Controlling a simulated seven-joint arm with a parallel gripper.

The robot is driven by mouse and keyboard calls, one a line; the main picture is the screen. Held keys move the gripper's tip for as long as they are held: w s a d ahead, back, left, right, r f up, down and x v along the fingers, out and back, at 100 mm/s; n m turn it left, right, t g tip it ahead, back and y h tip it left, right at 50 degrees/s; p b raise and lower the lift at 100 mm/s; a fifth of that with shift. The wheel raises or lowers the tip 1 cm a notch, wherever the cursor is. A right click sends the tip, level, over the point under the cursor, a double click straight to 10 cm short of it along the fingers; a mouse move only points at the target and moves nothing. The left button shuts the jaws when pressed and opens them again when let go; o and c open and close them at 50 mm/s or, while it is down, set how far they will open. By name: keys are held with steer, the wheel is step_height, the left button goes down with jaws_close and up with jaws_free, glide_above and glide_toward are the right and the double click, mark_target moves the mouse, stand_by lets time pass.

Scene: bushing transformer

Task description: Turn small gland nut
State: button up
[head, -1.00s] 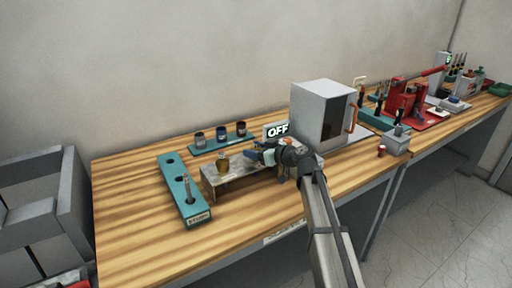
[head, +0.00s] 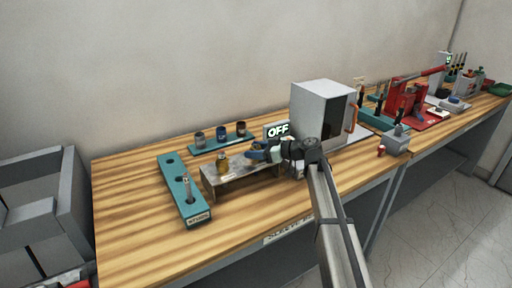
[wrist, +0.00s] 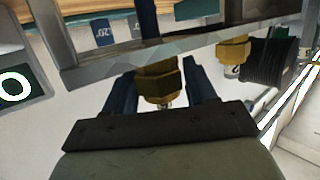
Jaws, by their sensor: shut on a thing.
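In the wrist view, a brass hex nut (wrist: 160,84) sits between the two blue fingers of my gripper (wrist: 163,92), which is shut on it. The nut is on a fitting at the edge of a grey metal bracket (wrist: 95,68). A second brass hex fitting (wrist: 233,50) is on the same bracket to the right, outside the fingers. In the head view, my gripper (head: 257,154) reaches in from the right, low over the bracket (head: 226,181). The held nut is hidden there. A brass fitting (head: 222,164) shows on the bracket's left part.
An OFF display (head: 278,130) stands just behind my gripper, with a white cabinet (head: 318,112) to its right. A teal holder (head: 183,191) with an upright tool is left of the bracket. The bench's front left is clear.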

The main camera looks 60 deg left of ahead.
steer(key=shift+n+g+h, duration=0.4)
steer(key=shift+n+g, duration=0.1)
steer(key=shift+w, duration=0.1)
steer(key=shift+w+a+n+g+h, duration=0.1)
steer(key=shift+a+n+g+h, duration=0.1)
steer(key=shift+n+g+h, duration=0.35)
steer(key=shift+d+n+g+h, duration=0.15)
steer(key=shift+n+g+h, duration=0.3)
steer(key=shift+n, duration=0.1)
steer(key=o, duration=1.4)
steer(key=shift+s, duration=0.2)
steer(key=shift+d, duration=0.1)
